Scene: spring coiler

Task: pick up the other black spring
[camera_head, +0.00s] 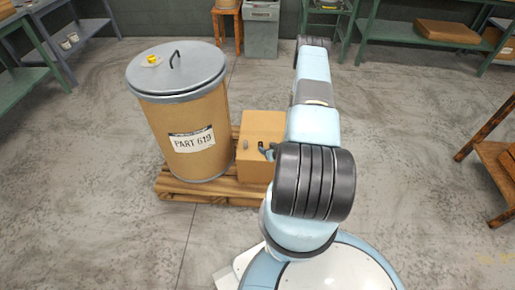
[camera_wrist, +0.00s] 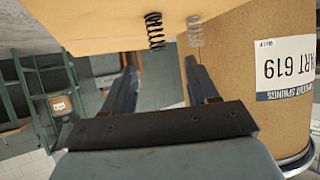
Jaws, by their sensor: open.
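A black spring (camera_wrist: 154,31) shows at the edge of the cardboard box (camera_wrist: 100,18) in the wrist view. A silver-grey spring (camera_wrist: 195,31) is beside it on the right, with a gap between them. My gripper (camera_wrist: 162,68) is open and empty. Its two fingers point toward the springs, which lie beyond the fingertips and apart from them. In the head view the box (camera_head: 262,124) is next to the drum, with a small grey thing (camera_head: 246,144) on it, too small to make out. My arm hides the right part of the box there.
A tall brown drum (camera_head: 180,115) labelled PART 619 stands left of the box on a wooden pallet (camera_head: 185,194). The drum also fills the right of the wrist view (camera_wrist: 250,40). A yellow item (camera_head: 152,59) sits on its grey lid. Shelves and a wooden table (camera_head: 498,165) stand farther off.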

